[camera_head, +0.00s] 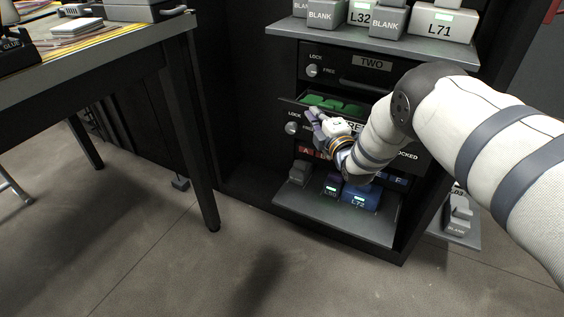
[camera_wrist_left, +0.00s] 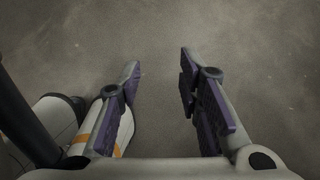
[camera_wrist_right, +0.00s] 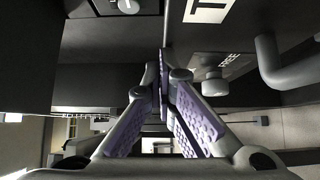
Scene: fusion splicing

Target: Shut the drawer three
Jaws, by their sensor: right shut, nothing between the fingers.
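Drawer three (camera_head: 292,116) stands partly open in the cabinet in the head view, with green things showing inside it. My arm hides most of its front and much of its label. My right gripper (camera_head: 316,122) is at the left part of that drawer front, beside the knob. In the right wrist view its fingertips (camera_wrist_right: 164,58) are together and empty, close to dark panels with a FREE mark; I cannot tell whether they touch. My left gripper (camera_wrist_left: 160,72) is open and empty above bare floor in the left wrist view, and is out of the head view.
Drawer two (camera_head: 340,66) looks shut above. A lower shelf (camera_head: 335,215) holds blue and grey boxes; an upper shelf (camera_head: 375,42) holds labelled blocks. A workbench (camera_head: 110,42) stands left, its leg near the cabinet. The floor (camera_head: 250,270) in front is clear.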

